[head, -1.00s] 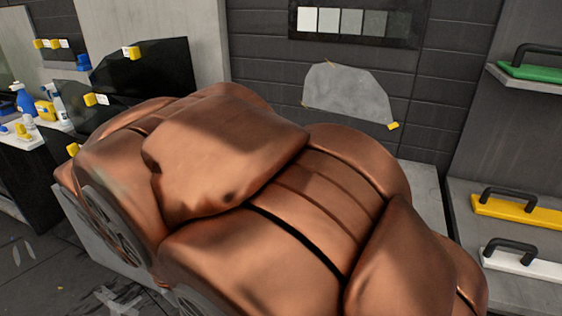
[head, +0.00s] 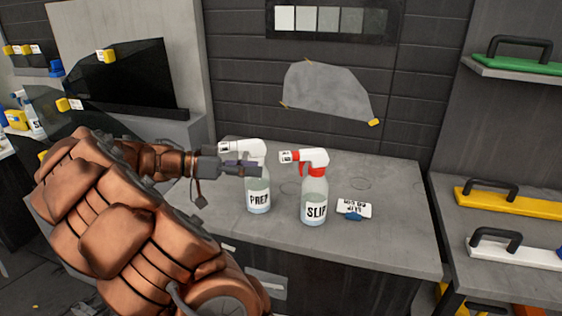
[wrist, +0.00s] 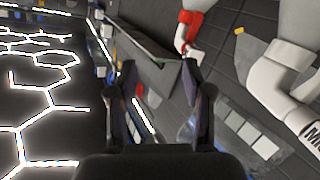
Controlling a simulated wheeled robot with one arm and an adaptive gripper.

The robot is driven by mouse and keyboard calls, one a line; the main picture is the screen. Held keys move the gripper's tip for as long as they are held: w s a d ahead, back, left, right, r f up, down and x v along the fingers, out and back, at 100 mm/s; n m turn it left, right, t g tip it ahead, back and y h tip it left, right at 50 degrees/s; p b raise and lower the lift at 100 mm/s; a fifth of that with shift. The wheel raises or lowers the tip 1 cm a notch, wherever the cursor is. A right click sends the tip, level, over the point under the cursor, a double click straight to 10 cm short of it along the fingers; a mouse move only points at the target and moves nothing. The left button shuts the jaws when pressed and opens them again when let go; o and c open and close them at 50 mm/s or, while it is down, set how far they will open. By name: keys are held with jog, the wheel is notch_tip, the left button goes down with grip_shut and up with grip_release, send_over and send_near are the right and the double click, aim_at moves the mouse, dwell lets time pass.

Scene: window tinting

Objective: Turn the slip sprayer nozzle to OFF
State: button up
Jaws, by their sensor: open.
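The slip sprayer (head: 314,205) stands upright on the grey workbench, a clear bottle with a red trigger and collar. Its white nozzle (head: 287,156) points left; the lettering on it is too small to read. In the wrist view its head (wrist: 188,30) shows beyond the fingers, near the top. My gripper (head: 257,170) is at the prep sprayer's head, left of the slip nozzle and apart from it. In the wrist view my gripper (wrist: 158,78) has its fingers spread, with nothing held between them.
The prep sprayer (head: 258,197) stands close to the left of the slip sprayer; its white head looms at the right of the wrist view (wrist: 270,90). The workbench (head: 400,240) is clear farther right.

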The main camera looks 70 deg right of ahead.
aim_at(280, 158)
jog(key=w+d+f+m+g+h, duration=0.1)
jog(key=w+d+m+g, duration=0.1)
jog(key=d+m, duration=0.25)
jog(key=shift+n, duration=0.35)
jog(key=shift+w+d+p+x, duration=0.15)
jog(key=shift+p+x, duration=0.15)
jog(key=shift+x, duration=1)
jog(key=shift+d+p+x, duration=0.1)
jog(key=shift+p+x, duration=0.15)
jog(key=shift+x, duration=1.1)
jog(key=shift+w+d+p+x, duration=0.15)
jog(key=shift+p+x, duration=0.15)
jog(key=shift+x, duration=1)
grip_shut()
